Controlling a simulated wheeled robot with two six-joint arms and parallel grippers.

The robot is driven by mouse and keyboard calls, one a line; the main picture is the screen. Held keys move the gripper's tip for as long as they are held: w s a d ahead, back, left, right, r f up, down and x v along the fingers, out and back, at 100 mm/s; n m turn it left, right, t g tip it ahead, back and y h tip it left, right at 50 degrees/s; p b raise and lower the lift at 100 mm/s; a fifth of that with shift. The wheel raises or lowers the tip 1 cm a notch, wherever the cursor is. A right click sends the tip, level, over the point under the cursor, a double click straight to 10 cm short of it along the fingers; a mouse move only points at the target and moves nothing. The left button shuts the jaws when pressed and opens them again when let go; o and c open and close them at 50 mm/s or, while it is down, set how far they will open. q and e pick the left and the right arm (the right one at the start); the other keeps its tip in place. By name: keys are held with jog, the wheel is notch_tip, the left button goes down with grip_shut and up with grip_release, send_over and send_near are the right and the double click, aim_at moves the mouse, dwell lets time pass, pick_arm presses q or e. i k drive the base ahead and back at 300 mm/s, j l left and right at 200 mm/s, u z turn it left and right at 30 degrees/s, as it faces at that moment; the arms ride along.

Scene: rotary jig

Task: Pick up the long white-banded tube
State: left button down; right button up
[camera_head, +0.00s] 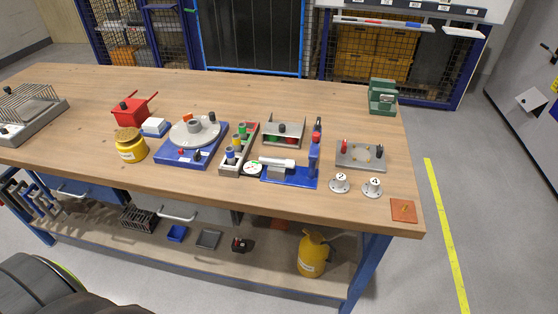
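A grey tube rack (226,168) stands near the middle of the workbench. It holds several short upright tubes with coloured parts, among them a green one (242,129), a yellow one (236,141) and a blue one (230,155). White parts show among them, but they are too small to tell which tube is long and white-banded. A white cylinder (277,162) lies across a blue fixture (290,177) just right of the rack. Neither of my grippers is in view.
A blue rotary jig (173,157) and yellow jar (130,146) stand left of the rack. A grey open holder (284,133) is behind the fixture. The back of the bench is mostly clear.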

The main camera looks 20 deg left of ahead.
aim_at(280, 162)
jog(key=i+l+u, duration=0.2)
jog(key=u, duration=0.85)
